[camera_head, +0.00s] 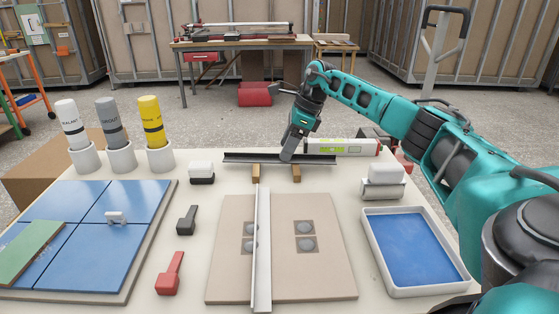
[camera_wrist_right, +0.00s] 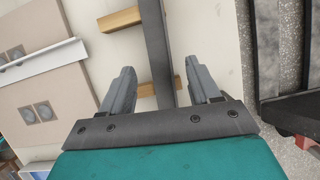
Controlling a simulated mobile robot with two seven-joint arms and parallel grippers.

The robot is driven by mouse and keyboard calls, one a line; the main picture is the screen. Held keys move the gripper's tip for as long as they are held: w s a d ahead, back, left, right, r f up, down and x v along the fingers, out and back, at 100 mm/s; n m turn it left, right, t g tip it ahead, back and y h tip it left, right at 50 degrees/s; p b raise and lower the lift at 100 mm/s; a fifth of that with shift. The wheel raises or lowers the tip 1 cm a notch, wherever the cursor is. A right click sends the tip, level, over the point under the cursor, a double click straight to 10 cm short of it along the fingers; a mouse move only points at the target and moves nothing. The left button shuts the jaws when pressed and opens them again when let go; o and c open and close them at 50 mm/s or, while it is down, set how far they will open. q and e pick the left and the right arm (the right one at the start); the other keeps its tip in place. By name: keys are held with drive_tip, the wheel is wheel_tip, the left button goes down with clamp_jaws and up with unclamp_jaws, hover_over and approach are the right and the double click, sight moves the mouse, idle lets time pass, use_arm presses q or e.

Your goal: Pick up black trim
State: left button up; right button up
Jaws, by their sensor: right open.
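The black trim (camera_head: 245,157) is a long dark strip lying left to right across two small wooden blocks (camera_head: 296,174) at the back of the worktable. My right gripper (camera_head: 289,153) is over its right half, pointing down. In the right wrist view, the trim (camera_wrist_right: 156,40) runs between the two spread fingers of the gripper (camera_wrist_right: 161,84), with a gap visible on either side. One wooden block (camera_wrist_right: 120,19) shows beside the fingers and another lies between them. How deep the fingers reach around the trim is hard to tell. My left gripper is out of view.
A silver strip (camera_head: 262,255) lies across a beige panel (camera_head: 330,275) in front. Blue tiles (camera_head: 70,260) are at left, and a blue-bottomed tray (camera_head: 415,248) is at right. A green-labelled level (camera_head: 340,146) lies just behind the trim. Three tubes in holders (camera_head: 121,157) stand back left.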

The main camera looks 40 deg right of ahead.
drive_tip(key=shift+x, duration=1)
drive_tip(key=c, duration=1.1)
drive_tip(key=shift+r, duration=0.15)
drive_tip(key=shift+c, duration=0.2)
